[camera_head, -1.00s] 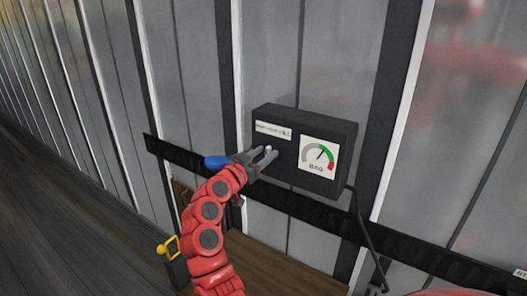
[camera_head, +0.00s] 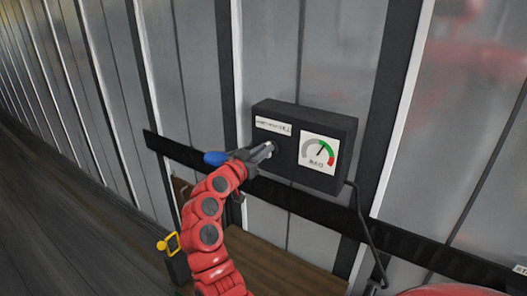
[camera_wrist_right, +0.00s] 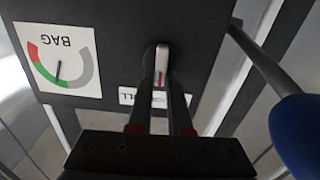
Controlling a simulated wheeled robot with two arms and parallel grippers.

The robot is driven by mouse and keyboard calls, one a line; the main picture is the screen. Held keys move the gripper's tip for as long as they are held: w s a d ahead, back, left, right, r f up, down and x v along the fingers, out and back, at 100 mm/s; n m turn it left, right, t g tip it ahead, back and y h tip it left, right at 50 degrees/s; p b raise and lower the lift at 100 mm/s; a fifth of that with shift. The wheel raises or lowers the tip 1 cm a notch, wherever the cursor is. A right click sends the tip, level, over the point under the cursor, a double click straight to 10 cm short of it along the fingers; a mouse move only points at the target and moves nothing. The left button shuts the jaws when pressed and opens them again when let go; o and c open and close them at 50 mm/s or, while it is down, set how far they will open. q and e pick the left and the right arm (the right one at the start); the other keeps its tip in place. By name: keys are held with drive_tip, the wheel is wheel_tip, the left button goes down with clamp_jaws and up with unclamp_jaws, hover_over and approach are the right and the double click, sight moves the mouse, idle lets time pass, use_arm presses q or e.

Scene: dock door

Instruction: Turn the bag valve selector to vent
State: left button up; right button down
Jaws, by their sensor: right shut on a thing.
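The bag valve box (camera_head: 340,130) is a dark box mounted on the wall, with a white label strip (camera_head: 273,125) and a BAG gauge (camera_head: 318,153). The selector is a small pale knob (camera_wrist_right: 162,64) with a red mark, on the box's face beside the gauge. My right gripper (camera_head: 268,150) is at the box face, shut on the selector; the wrist view shows one finger on each side of it (camera_wrist_right: 162,78). The fingers and wrist hide part of the label, so I cannot read the selector's position. My left gripper is not in view.
A blue-ended lever (camera_head: 216,158) sticks out left of the box, close to my right wrist; it shows in the wrist view (camera_wrist_right: 298,130). A black rail (camera_head: 400,238) runs along the wall below the box. A black cable (camera_head: 366,225) hangs at its right.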

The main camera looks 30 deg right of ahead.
drive_tip(key=shift+w+a+f+n+b, duration=0.15)
drive_tip(key=shift+n+b, duration=0.2)
drive_tip(key=shift+n, duration=1.2)
drive_tip(key=shift+w+n+b, duration=0.1)
drive_tip(key=shift+n+b, duration=0.3)
drive_tip(key=shift+n, duration=1.1)
drive_tip(key=shift+w+a+f+n+b, duration=0.15)
drive_tip(key=shift+n+b, duration=0.2)
drive_tip(key=shift+n, duration=1.2)
drive_tip(key=shift+d+n, duration=0.1)
drive_tip(key=shift+n, duration=0.2)
drive_tip(key=c, duration=0.8)
unclamp_jaws()
drive_tip(key=shift+c, duration=0.2)
